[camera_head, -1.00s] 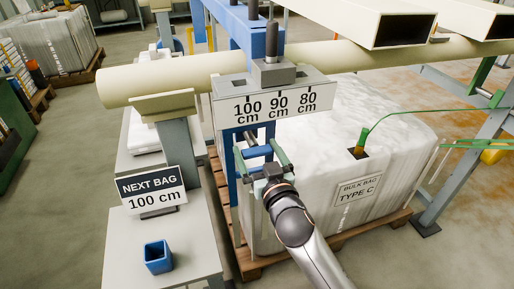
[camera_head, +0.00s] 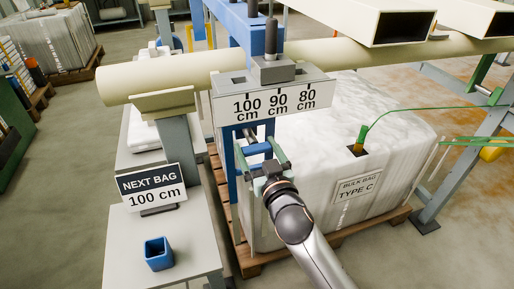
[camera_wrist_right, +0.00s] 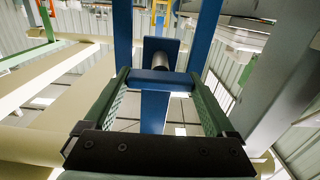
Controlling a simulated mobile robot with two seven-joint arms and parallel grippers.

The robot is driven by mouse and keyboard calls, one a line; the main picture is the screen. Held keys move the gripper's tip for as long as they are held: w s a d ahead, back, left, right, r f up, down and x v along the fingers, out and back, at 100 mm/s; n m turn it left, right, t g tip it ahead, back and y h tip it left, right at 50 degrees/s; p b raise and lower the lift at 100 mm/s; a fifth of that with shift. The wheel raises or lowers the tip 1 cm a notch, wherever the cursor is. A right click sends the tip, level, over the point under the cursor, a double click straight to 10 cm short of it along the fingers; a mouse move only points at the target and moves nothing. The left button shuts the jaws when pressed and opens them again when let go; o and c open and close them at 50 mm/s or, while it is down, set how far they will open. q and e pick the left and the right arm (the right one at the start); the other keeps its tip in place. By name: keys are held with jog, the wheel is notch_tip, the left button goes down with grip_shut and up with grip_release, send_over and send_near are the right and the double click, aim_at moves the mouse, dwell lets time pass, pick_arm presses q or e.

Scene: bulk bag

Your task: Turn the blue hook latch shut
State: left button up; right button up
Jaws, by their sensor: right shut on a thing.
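The blue hook latch (camera_head: 258,148) shows as a short blue bar below the scale plate, in front of a blue upright. My right gripper (camera_head: 264,157) reaches up to it from below, with a green-padded finger at each end of the bar. In the right wrist view the latch (camera_wrist_right: 160,76) lies crosswise between the two fingertips, and the gripper is shut on it. A round pin and a blue plate show behind the bar. The hook's far side is hidden. My left gripper is in neither view.
The scale plate (camera_head: 275,101) marked 100, 90 and 80 cm sits just above the gripper. A wrapped bulk bag (camera_head: 390,125) on a pallet stands to the right. A NEXT BAG 100 cm sign (camera_head: 151,188) and a blue cup (camera_head: 159,254) stand on a grey table at left.

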jog(key=shift+r+n+p, duration=0.1)
jog(key=shift+n+p, duration=0.65)
jog(key=shift+n, duration=0.35)
jog(key=n+p, duration=0.1)
jog(key=n, duration=0.1)
jog(key=shift+n, duration=0.3)
jog(key=shift+a+n+p, duration=0.1)
jog(key=shift+n+p, duration=0.45)
jog(key=shift+n, duration=0.45)
jog(key=n+p, duration=0.1)
jog(key=n, duration=0.1)
jog(key=shift+n, duration=0.3)
jog(key=n, duration=0.2)
jog(key=shift+n+p, duration=0.35)
jog(key=shift+n, duration=0.05)
jog(key=n, duration=0.2)
jog(key=shift+n+p, duration=0.3)
jog(key=shift+f+n+p, duration=0.2)
jog(key=shift+n+p, duration=0.1)
jog(key=shift+n, duration=1)
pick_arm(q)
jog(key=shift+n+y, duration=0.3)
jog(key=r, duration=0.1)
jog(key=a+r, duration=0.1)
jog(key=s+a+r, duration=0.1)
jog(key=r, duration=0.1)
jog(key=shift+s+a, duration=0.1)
pick_arm(e)
jog(key=shift+n, duration=0.3)
